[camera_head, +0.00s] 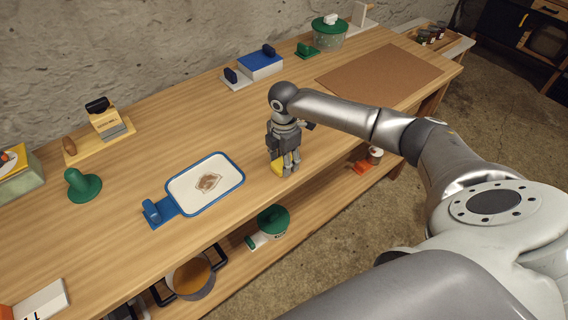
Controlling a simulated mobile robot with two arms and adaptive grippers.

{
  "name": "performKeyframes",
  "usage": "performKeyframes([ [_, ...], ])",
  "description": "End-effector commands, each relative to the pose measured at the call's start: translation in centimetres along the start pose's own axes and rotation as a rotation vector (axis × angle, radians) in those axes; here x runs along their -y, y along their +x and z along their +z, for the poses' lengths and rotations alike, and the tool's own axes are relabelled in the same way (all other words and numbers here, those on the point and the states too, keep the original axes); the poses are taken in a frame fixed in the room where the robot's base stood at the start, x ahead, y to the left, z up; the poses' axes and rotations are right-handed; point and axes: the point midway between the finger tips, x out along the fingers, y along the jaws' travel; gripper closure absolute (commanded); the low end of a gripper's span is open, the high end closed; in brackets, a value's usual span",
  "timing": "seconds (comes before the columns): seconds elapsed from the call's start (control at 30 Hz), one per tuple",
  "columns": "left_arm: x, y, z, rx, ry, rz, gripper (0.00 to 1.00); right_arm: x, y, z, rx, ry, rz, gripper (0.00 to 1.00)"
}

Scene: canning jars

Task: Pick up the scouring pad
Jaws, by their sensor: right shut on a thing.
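My right gripper (286,168) points down at the front part of the wooden table, right of the blue-rimmed tray. It is shut on a small yellow thing, which looks like the scouring pad (277,168). Only a yellow part of the pad shows beside the fingers; the rest is hidden by the gripper. The pad is at or very near the table top; I cannot tell whether it touches. My left gripper is not in view.
A blue-rimmed white tray (232,184) with a brown stain (208,182) lies left of the gripper. A brown mat (385,75) lies at the right. Green-handled tools and boxes stand along the wall. A shelf below holds a green-lidded pot (273,219). The table between is clear.

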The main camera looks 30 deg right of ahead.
Motion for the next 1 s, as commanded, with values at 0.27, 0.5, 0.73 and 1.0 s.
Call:
performKeyframes([
  [0.27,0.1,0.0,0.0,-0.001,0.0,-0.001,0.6,0.0,-0.2,0.0,0.0,0.0,0.001,0.72],
  [0.5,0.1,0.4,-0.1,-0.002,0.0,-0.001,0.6,-0.1,-2.6,0.0,0.001,-0.001,0.004,0.72],
  [0.73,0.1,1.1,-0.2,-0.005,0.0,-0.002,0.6,2.7,-6.2,0.2,0.002,-0.002,0.005,0.72],
  [1.0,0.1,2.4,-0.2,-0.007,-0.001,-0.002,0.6,8.2,-10.2,0.2,0.003,-0.001,0.001,0.72],
])
